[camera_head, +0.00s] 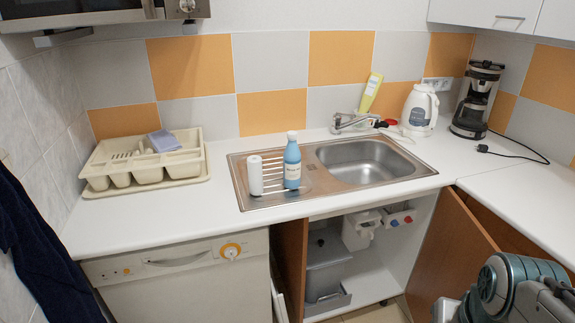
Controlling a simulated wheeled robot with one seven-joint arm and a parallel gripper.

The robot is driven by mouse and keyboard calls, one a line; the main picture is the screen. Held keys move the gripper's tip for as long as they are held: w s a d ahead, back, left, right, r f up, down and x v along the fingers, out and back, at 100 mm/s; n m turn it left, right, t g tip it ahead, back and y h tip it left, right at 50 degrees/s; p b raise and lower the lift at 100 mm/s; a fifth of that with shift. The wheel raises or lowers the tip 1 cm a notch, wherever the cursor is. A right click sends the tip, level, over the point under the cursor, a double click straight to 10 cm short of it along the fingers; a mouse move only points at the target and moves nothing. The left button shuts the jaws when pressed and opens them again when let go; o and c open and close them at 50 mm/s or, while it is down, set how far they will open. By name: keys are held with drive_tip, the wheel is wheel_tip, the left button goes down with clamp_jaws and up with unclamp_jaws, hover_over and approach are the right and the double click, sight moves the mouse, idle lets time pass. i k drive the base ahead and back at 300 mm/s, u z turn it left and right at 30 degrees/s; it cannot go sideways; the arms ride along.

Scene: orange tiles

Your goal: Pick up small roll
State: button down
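A small white roll (255,176) stands upright on the ribbed drainboard of the steel sink, in the head view. A blue bottle (292,165) with a pale cap stands close to its right. My arm shows at the lower right corner, well away from the roll and lower than the counter. My gripper cannot be made out clearly there, so its opening is not visible.
The sink (341,167) has its basin right of the bottle, with a faucet (355,122) behind. A cutlery tray (147,163) is at left; a kettle (419,110) and coffee maker (478,100) stand back right. An open cabinet door (447,255) is near my arm.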

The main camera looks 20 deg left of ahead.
sight(255, 171)
drive_tip(key=z, duration=0.1)
drive_tip(key=k, duration=0.4)
drive_tip(key=u, duration=1)
drive_tip(key=i, duration=1.45)
drive_tip(key=u, duration=0.4)
